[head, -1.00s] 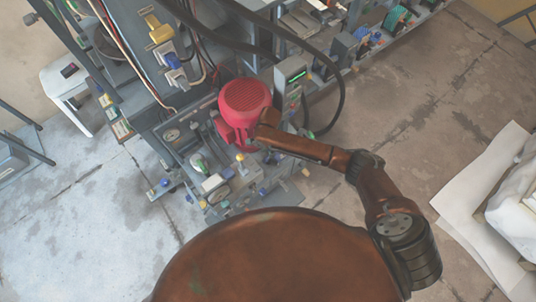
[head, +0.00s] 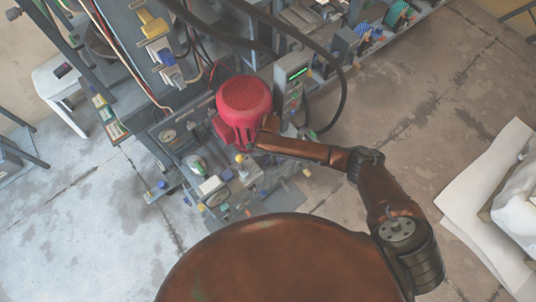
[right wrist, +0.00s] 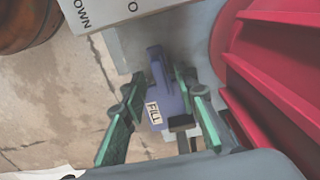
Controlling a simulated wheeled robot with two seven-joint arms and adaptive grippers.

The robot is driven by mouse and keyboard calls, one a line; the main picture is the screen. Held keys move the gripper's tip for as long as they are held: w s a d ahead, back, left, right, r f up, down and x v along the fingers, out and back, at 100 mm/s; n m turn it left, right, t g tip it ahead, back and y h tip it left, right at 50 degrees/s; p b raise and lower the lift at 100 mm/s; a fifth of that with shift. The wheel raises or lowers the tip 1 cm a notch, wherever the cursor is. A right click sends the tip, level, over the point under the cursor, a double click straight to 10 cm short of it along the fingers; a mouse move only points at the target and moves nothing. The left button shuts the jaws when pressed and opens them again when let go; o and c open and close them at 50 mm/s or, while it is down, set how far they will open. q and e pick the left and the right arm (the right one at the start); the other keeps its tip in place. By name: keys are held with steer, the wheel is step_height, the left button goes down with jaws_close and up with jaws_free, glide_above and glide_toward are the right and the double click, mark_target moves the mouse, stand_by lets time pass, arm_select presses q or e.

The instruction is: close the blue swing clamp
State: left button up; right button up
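A blue-violet part with a white FILL tag (right wrist: 154,112) stands in the right wrist view, between the green fingers of my right gripper (right wrist: 158,82). It has an upright tab at its far end. I cannot tell for sure whether it is the blue swing clamp. The fingers are apart on either side of the part, and I see no clear grip on it. In the head view my right gripper (head: 266,134) is small and partly hidden, beside the red motor. My left gripper is not in view.
The red motor (head: 244,100) stands close to my right gripper; its ribs (right wrist: 275,80) fill the right of the wrist view. A grey control box (head: 291,82) stands behind. Low fixtures (head: 215,188) crowd the front. Open floor (head: 415,125) lies to the right.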

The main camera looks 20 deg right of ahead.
steer(key=shift+c, duration=0.5)
jaws_close()
